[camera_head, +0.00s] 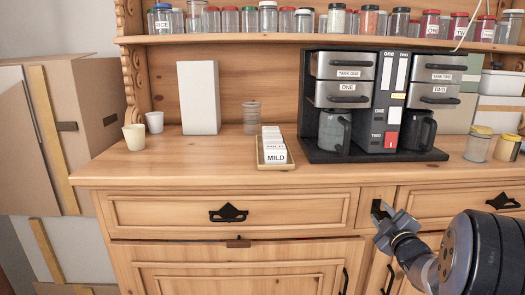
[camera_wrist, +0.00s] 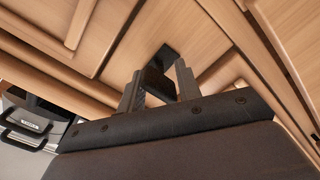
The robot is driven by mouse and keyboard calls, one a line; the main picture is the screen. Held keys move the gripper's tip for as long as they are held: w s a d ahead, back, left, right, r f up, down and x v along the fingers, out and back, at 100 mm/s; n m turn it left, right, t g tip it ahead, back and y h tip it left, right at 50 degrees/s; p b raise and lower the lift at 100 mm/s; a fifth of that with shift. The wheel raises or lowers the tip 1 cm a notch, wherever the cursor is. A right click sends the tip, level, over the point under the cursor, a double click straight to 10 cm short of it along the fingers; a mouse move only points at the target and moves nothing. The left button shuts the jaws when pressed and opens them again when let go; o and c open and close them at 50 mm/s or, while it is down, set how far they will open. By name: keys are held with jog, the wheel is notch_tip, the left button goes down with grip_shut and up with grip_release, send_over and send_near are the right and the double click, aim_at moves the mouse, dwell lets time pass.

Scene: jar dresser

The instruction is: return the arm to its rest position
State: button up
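My gripper (camera_head: 382,214) is at the lower right in the head view, in front of the narrow drawer front of the dresser. In the wrist view its two grey fingers (camera_wrist: 158,82) stand apart. A black drawer handle (camera_wrist: 160,62) shows between and just beyond the fingertips; whether they touch it I cannot tell. The narrow drawer (camera_head: 376,194) looks flush with the dresser front. My arm reaches in from the lower right corner and hides part of the lower right dresser front.
The wooden dresser top (camera_head: 200,155) is above the gripper. It holds a black double coffee machine (camera_head: 370,105), a tray of white MILD packets (camera_head: 273,150), cups and jars. Wide drawers with black handles (camera_head: 228,213) lie either side. Cardboard boxes (camera_head: 75,120) stand at left.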

jog(key=shift+r+m+p, duration=0.2)
jog(key=shift+m+p, duration=1.3)
jog(key=shift+p, duration=1.05)
jog(key=s+b, duration=0.2)
jog(key=s, duration=0.8)
jog(key=shift+m+g+h, duration=0.7)
jog(key=shift+m+g, duration=0.1)
jog(key=shift+m, duration=0.1)
jog(key=shift+s+a+f, duration=0.15)
jog(key=shift+a+f, duration=0.15)
jog(key=shift+a, duration=0.35)
jog(key=shift+s+a+f, duration=0.1)
jog(key=shift+a+f, duration=0.2)
jog(key=shift+a, duration=0.3)
jog(key=shift+s+a+f, duration=0.15)
jog(key=shift+a+f, duration=0.15)
jog(key=shift+a, duration=0.35)
jog(key=shift+a, duration=0.1)
